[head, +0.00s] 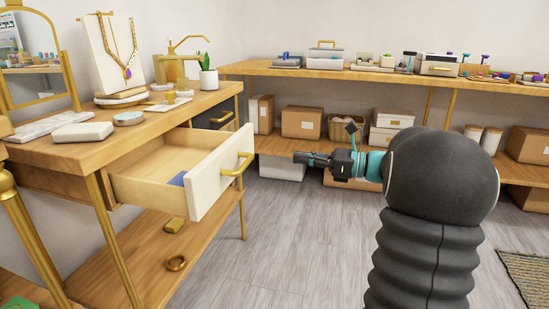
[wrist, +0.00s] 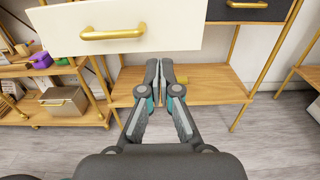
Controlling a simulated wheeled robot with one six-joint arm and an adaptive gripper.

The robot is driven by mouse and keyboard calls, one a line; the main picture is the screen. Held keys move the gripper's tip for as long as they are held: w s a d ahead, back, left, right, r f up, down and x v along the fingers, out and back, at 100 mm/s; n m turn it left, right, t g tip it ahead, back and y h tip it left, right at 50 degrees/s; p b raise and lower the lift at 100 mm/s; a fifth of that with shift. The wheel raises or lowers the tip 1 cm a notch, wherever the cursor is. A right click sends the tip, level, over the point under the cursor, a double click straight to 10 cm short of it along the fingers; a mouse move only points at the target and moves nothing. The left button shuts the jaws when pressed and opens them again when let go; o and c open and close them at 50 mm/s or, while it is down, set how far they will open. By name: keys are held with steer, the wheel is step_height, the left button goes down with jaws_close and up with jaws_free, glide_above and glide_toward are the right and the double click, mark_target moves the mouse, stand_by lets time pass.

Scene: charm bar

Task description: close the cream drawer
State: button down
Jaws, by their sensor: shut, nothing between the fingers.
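The cream drawer (head: 222,172) is pulled well out of the wooden table on the left in the head view. Its front panel carries a gold handle (head: 238,170), and a blue item (head: 177,180) lies inside. In the wrist view the cream drawer front (wrist: 180,30) fills the upper left, with its gold handle (wrist: 114,33) left of my fingers. My gripper (head: 300,158) is shut and empty. It is to the right of the drawer front in the head view, apart from it. In the wrist view my gripper (wrist: 167,66) points toward the area just below the drawer front.
A dark drawer (head: 215,119) sits shut beside the cream one. Shelves with boxes (head: 302,122) line the back wall. The grey floor in front of the drawer is clear.

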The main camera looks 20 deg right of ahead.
mark_target(244, 150)
steer(key=x, duration=1.3)
steer(key=shift+a+b, duration=0.2)
steer(key=shift+b, duration=0.15)
steer(key=shift+w+a, duration=0.1)
steer(key=shift+a, duration=0.05)
steer(key=shift+w, duration=0.15)
